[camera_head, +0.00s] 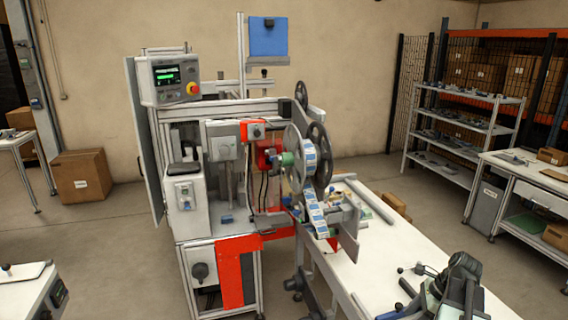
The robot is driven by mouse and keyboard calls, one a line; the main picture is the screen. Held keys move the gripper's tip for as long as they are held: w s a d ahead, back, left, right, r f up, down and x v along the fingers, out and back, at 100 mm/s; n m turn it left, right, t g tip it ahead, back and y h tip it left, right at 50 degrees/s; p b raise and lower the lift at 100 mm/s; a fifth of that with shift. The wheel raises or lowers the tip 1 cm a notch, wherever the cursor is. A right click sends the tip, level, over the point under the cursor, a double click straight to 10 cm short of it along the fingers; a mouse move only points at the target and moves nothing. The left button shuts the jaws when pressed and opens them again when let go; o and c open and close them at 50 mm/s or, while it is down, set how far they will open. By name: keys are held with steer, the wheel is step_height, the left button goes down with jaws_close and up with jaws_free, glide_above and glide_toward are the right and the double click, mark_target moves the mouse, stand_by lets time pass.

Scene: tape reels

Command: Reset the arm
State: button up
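A dark jointed mechanism (455,285) shows at the lower right, in front of the white table. It looks like part of an arm, but I cannot be sure that it is mine. I cannot make out two fingertips on it, so whether a gripper there is open or shut does not show. The tape reel (300,158) is upright on the labelling machine (225,150), with a printed label strip (316,215) hanging below it. No gripper is seen touching the reel or the strip.
The white table (385,255) runs from the machine to the lower right. A control panel (170,78) tops the machine. Grey shelves (465,125) and a workbench (525,180) stand at right, a cardboard box (82,176) at left. Open floor lies between table and workbench.

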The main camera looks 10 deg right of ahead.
steer(key=w+a+f+n+g+h, duration=0.1)
steer(key=w+a+n+h, duration=0.1)
steer(key=a+n, duration=1)
steer(key=w+a+n+g+h, duration=0.1)
steer(key=w+a+n, duration=0.3)
steer(key=a+n, duration=0.8)
steer(key=a, duration=1)
steer(key=shift+w+f+h, duration=0.4)
